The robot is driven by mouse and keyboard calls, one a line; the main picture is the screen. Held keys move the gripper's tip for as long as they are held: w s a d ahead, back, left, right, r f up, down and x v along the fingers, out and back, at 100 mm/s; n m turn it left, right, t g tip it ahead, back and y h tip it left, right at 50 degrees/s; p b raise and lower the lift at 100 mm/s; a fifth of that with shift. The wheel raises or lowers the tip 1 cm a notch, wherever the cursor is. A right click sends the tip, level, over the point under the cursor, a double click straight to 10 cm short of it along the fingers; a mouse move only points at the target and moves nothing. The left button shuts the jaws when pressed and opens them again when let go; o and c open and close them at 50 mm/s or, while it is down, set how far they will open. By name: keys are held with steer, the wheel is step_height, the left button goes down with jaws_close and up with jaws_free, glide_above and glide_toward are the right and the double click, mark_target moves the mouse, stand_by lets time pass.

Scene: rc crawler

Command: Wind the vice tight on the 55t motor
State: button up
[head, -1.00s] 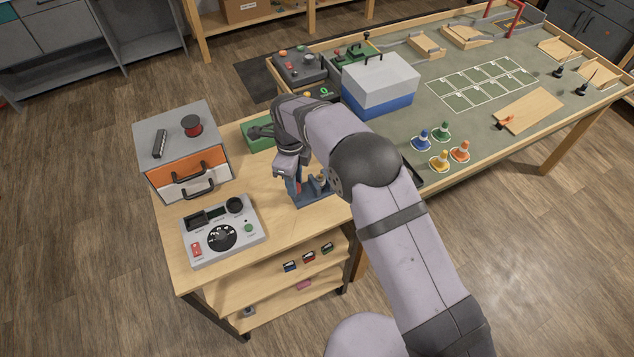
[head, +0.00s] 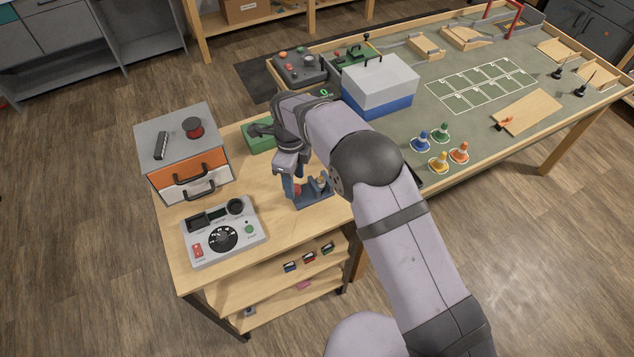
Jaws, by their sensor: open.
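The blue vice (head: 316,200) stands on the wooden bench top near its right side. A small grey and brass-coloured part (head: 320,184) shows at the vice; I take it for the 55t motor, but it is too small to be sure. My gripper (head: 291,184) is open and points down at the left side of the vice, close to a small reddish part there. I cannot tell whether the fingers touch the vice. My wrist and forearm hide the back of the vice, and the handle is not clear.
A grey meter-like device (head: 224,232) with a dial lies at the bench's front left. A drawer unit (head: 184,150) stands behind it. A green box (head: 259,138) sits behind my wrist. A blue and white case (head: 380,85) stands on the track table. The bench between device and vice is clear.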

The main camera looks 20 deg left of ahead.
steer(key=shift+r+p, duration=1.25)
steer(key=shift+r, duration=1)
steer(key=shift+w+d, duration=0.1)
steer(key=shift+d, duration=0.05)
steer(key=d+r+n+b, duration=0.1)
steer(key=d+r+n, duration=0.25)
steer(key=d, duration=0.65)
steer(key=d+r+n, duration=0.3)
steer(key=d+n, duration=0.1)
steer(key=d, duration=0.7)
steer(key=s+d+n+b, duration=0.1)
steer(key=s+d+n, duration=0.9)
steer(key=s+d, duration=0.6)
steer(key=shift+s+d+f, duration=0.4)
steer(key=shift+s, duration=0.4)
